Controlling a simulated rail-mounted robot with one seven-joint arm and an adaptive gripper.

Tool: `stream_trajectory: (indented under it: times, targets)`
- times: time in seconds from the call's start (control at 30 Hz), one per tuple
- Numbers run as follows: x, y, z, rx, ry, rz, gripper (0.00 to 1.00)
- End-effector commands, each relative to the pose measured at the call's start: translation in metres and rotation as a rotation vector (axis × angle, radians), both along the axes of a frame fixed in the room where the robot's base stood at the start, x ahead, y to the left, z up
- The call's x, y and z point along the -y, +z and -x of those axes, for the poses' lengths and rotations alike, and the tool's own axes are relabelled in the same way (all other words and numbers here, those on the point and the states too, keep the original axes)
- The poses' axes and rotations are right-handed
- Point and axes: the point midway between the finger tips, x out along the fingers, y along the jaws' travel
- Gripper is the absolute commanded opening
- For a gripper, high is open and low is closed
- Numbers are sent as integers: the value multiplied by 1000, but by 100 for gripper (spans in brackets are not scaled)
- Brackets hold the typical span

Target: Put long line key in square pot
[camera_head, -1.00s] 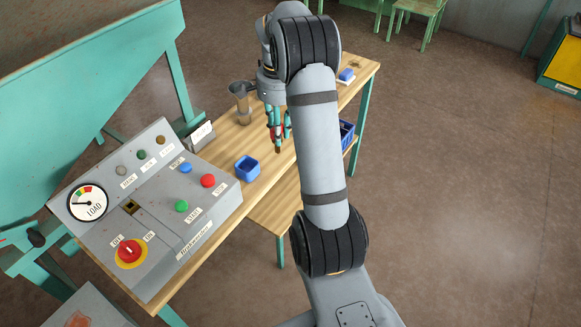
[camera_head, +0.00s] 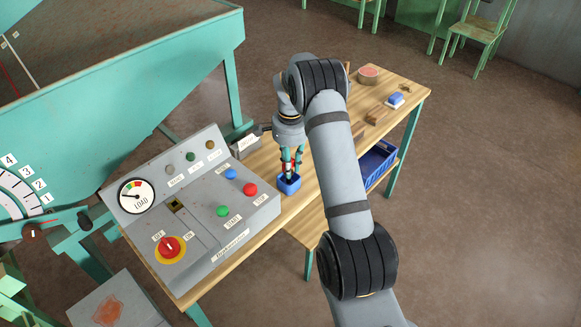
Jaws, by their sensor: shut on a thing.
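The square pot (camera_head: 289,187) is a small blue open box on the wooden bench, just right of the grey control panel. My gripper (camera_head: 291,169), with teal fingers, points down directly over the pot, its tips at about the pot's rim. It is shut on a small, partly red thing (camera_head: 288,167), likely the long line key. The fingers hide most of it, so its shape is unclear. I cannot tell whether its lower end is inside the pot.
The control panel (camera_head: 205,215) with buttons and a load gauge stands close left of the pot. A blue crate (camera_head: 377,165) sits below the bench top at right.

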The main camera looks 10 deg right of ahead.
Motion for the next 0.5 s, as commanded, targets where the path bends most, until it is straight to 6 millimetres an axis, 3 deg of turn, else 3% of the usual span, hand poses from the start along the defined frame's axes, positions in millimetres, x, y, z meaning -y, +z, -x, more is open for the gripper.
stream_trajectory:
  times: [0.17,0.5]
  targets:
    - [0,-16,0,0,-1,0,0]
    - [1,-21,0,1,-1,0,0]
